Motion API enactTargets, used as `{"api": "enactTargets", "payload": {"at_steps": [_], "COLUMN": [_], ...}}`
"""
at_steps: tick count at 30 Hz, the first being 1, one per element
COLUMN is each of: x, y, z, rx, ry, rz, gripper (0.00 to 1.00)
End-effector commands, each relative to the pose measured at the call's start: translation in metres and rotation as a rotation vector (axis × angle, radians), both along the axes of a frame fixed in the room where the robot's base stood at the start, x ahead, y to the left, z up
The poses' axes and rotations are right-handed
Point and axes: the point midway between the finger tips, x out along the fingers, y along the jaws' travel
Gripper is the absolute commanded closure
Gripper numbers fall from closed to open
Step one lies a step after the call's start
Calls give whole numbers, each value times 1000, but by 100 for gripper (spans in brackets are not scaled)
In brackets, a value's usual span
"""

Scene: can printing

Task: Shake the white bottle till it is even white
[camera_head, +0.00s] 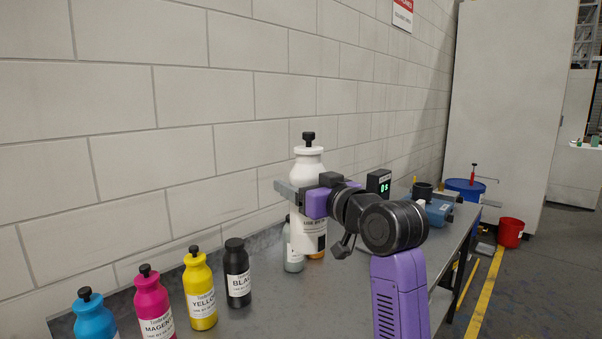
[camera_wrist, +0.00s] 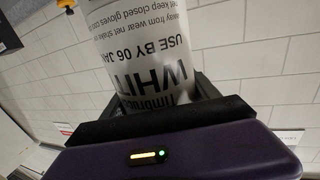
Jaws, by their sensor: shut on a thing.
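The white bottle (camera_head: 308,163) with a black cap is upright in the head view, held above the table beside the wall. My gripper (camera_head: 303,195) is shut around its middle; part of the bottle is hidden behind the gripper. In the wrist view the white bottle (camera_wrist: 135,45) sits between the dark fingers of my gripper (camera_wrist: 150,110), and its label reads upside down, with "WHIT" and a use-by date visible. The bottle's outer surface looks plain white; its contents cannot be seen.
Cyan (camera_head: 95,318), magenta (camera_head: 153,304), yellow (camera_head: 200,294) and black (camera_head: 237,272) bottles stand on the grey table (camera_head: 262,312) at the left. The block wall (camera_head: 200,120) is close behind. A small green-lit display (camera_head: 379,183) stands to the right.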

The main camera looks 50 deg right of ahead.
Motion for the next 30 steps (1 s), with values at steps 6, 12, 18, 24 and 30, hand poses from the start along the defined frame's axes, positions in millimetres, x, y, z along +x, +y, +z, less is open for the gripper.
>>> {"api": "enactTargets", "payload": {"at_steps": [6, 12, 18, 24, 30], "x": [-1, -1, -1, -1, -1], "y": [1, 0, 0, 0, 1], "z": [47, 6, -3, -4, 25], "rx": [-13, 1, -7, -5, -13], "ry": [-26, 0, -16, -14, -25], "rz": [-1, -1, 0, -1, 0], "gripper": [100, 100, 100, 100, 100]}}
